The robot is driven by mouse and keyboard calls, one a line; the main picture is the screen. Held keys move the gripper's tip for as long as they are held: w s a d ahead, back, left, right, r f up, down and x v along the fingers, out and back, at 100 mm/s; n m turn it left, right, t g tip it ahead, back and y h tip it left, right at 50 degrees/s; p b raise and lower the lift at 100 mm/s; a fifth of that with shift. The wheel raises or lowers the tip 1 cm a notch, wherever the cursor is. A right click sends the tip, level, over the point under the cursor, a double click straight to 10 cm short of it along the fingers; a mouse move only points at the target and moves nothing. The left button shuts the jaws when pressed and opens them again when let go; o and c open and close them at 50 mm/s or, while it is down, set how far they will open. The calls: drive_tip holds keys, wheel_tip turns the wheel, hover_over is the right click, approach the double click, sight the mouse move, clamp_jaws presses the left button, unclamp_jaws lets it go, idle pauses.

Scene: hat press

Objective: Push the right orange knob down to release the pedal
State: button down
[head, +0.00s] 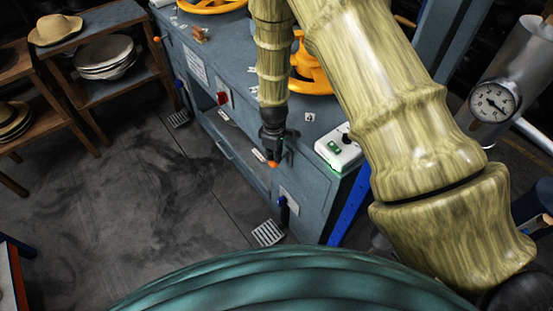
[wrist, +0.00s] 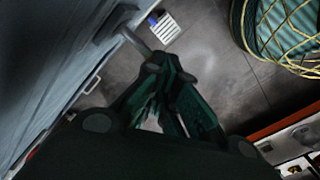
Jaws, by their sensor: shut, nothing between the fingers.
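The right orange knob (head: 272,163) shows in the head view at the front of the blue-grey press cabinet, just below my gripper (head: 273,150). My gripper is shut with nothing in it and points down over the knob. In the wrist view the fingers of my gripper (wrist: 168,70) are at the end of a grey rod (wrist: 137,40); the knob itself is hidden there. I cannot tell whether the fingers touch the knob. The right pedal (head: 268,233) is a ribbed metal plate near the floor below; it also shows in the wrist view (wrist: 165,30).
The left orange knob (head: 157,40) and left pedal (head: 180,118) are at the cabinet's far end. A white box with a green switch (head: 338,150) sits on the cabinet top to the right. Shelves with hats (head: 105,57) stand left. The floor between (head: 130,180) is clear.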

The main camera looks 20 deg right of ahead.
drive_tip(key=shift+f+b, duration=0.85)
drive_tip(key=shift+f, duration=0.85)
drive_tip(key=shift+r, duration=0.1)
drive_tip(key=shift+r+p, duration=2.6)
drive_tip(key=shift+r, duration=1.4)
drive_tip(key=s+d+f+m, duration=0.1)
drive_tip(key=s+f+m, duration=0.2)
drive_tip(key=s, duration=0.9)
drive_tip(key=s+d+f+m+b, duration=0.1)
drive_tip(key=s+f+m, duration=0.3)
drive_tip(key=s, duration=0.8)
drive_tip(key=s+d+f+m, duration=0.1)
drive_tip(key=s+f+m, duration=0.2)
drive_tip(key=s, duration=0.9)
drive_tip(key=shift+s+d+f, duration=0.15)
drive_tip(key=shift+d+f, duration=0.05)
drive_tip(key=shift+f, duration=0.2)
